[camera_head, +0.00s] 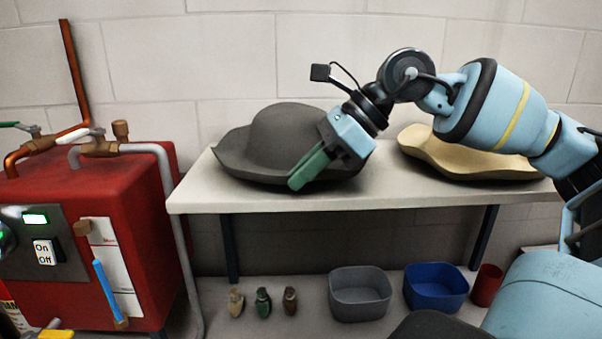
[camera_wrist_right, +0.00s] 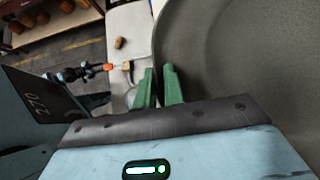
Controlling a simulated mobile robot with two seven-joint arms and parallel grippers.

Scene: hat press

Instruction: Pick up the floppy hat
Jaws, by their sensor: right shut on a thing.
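A dark grey floppy hat (camera_head: 268,140) with a wide wavy brim is on the left half of the white table. In the right wrist view its grey surface (camera_wrist_right: 235,50) fills the right side. My right gripper (camera_head: 303,176), with green fingers, reaches down from the right at the hat's front right brim. In the right wrist view the green fingers of this gripper (camera_wrist_right: 160,82) are close together at the brim's edge, one on each side of it. The hat looks upright, at table level; any gap under it cannot be made out. My left gripper is not in view.
A tan hat (camera_head: 455,155) lies on the right of the table (camera_head: 300,203), behind my right arm. A red machine (camera_head: 95,190) with pipes stands left. Below are a grey bin (camera_head: 360,305), a blue bin (camera_head: 436,292), a red cup (camera_head: 487,285) and small figures.

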